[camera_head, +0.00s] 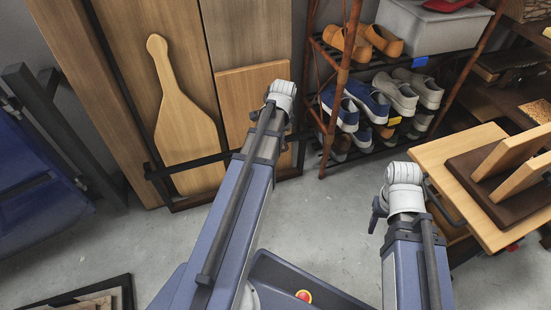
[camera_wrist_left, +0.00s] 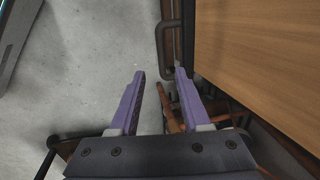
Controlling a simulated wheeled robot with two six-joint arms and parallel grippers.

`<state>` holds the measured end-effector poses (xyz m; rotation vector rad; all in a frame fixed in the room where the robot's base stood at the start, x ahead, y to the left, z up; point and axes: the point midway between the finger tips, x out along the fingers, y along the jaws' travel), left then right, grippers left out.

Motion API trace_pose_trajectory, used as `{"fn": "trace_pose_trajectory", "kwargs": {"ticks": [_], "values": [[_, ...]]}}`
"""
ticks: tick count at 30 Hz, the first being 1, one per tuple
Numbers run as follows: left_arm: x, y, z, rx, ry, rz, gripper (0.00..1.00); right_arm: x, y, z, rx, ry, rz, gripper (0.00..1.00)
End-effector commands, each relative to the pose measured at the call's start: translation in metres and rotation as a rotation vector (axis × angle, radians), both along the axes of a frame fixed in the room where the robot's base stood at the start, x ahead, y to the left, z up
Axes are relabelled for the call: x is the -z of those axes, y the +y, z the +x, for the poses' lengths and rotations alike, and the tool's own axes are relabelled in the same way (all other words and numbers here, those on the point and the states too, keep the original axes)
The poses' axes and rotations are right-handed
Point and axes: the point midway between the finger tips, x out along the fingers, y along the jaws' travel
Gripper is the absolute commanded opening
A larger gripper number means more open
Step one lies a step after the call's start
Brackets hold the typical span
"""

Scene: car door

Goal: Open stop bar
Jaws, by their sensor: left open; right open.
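No part is plainly marked as the stop bar. In the left wrist view a dark bent bar (camera_wrist_left: 162,48) runs beside a wooden panel (camera_wrist_left: 255,60), just beyond my left fingertips. My left gripper (camera_wrist_left: 158,73) is open, its purple fingers apart and nothing seen held; whether the bar lies between them in depth I cannot tell.
A shoe rack (camera_head: 323,135) with several shoes stands at the back. Wooden boards (camera_head: 135,85) lean behind a dark rail (camera_head: 160,172) on the left. A table (camera_head: 432,155) holds a dark wooden rack at right. Grey floor (camera_head: 325,215) is clear between my arms.

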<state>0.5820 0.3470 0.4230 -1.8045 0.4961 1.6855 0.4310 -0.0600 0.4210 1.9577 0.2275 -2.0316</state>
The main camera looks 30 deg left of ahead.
Motion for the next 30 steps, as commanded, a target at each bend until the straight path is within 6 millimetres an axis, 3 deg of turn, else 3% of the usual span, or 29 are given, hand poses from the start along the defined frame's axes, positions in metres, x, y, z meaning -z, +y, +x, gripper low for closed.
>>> {"fn": "trace_pose_trajectory", "kwargs": {"ticks": [14,30], "values": [[0.015,0.005,0.002,0.004,-0.001,0.002,0.47,0.015,0.0,0.0,0.0,0.0,0.0,0.5],[0.076,0.013,0.009,0.004,-0.001,0.002,0.47,0.076,0.0,0.001,0.001,-0.004,0.001,0.5]]}}
